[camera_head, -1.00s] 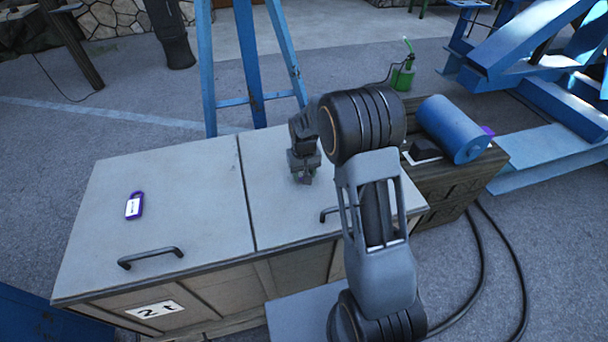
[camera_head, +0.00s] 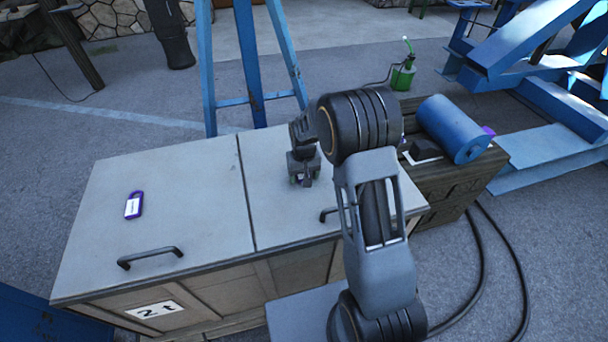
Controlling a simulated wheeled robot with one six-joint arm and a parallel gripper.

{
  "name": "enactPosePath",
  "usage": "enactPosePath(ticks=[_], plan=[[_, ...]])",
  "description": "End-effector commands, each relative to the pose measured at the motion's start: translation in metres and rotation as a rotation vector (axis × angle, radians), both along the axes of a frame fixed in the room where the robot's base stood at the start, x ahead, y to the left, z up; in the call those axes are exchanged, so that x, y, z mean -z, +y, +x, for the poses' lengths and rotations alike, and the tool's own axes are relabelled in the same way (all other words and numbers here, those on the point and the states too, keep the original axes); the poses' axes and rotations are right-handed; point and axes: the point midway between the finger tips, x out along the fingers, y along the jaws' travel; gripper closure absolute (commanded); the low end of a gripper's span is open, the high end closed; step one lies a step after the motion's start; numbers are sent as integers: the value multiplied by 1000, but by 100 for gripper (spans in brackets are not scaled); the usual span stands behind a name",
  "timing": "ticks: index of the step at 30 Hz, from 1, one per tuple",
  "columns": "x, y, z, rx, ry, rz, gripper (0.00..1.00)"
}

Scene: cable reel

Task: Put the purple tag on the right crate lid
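A purple tag (camera_head: 134,206) with a white label lies flat on the left crate lid (camera_head: 180,205). The right crate lid (camera_head: 285,222) is pale grey, and my arm hides part of it. My gripper (camera_head: 301,182) points down at the right lid, low over it or touching it. A small purplish spot shows between its fingertips, too small to make out. Whether the fingers hold anything is unclear. My gripper is well to the right of the tag on the left lid.
Each lid has a dark handle, one (camera_head: 150,257) at the left lid's front. A blue cylinder (camera_head: 452,128) and a dark block (camera_head: 424,150) rest on a wooden crate at right. A bit of purple (camera_head: 488,131) shows behind the cylinder. Blue trestle legs (camera_head: 250,60) stand behind.

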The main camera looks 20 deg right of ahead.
Motion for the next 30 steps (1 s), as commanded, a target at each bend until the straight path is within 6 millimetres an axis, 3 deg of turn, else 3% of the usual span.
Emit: enactPosePath(ticks=[5, 18, 24, 28, 30], plan=[[-16, 0, 1, 0, -5, 0, 29], [-97, 0, 1, 0, -4, 0, 29], [-117, 0, 0, 0, -2, 0, 29], [-134, 0, -12, 0, -20, 1, 29], [-147, 0, -27, 1, -40, 1, 29]])
